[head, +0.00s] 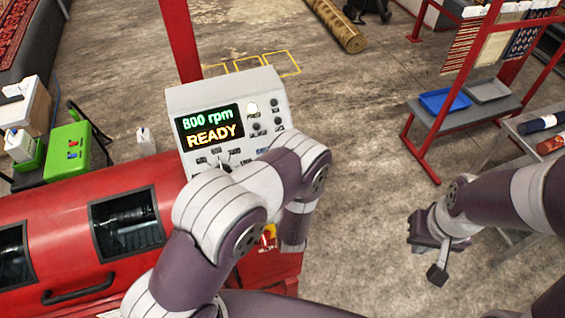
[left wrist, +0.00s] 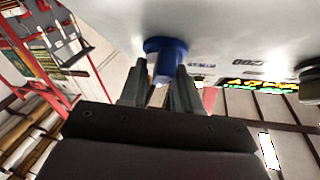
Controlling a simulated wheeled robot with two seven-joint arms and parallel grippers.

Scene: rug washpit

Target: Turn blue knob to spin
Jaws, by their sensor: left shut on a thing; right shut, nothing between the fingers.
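The blue knob (left wrist: 166,55) sticks out of the pale panel face in the left wrist view. My left gripper (left wrist: 161,80) has one finger on each side of it and is shut on it. In the head view the knob and the left gripper are hidden behind my left arm. The control panel (head: 185,103) stands on the red machine, and its display (head: 209,127) reads "800 rpm" in green and "READY" in yellow. My right gripper (head: 437,270) is shut and empty, out over the floor at the right.
The red machine (head: 60,222) with dark windows fills the lower left. A green container (head: 67,150) stands behind it. At the right are a red rack (head: 432,150) with blue (head: 444,102) and grey trays, and a bench with rolls. The floor between is clear.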

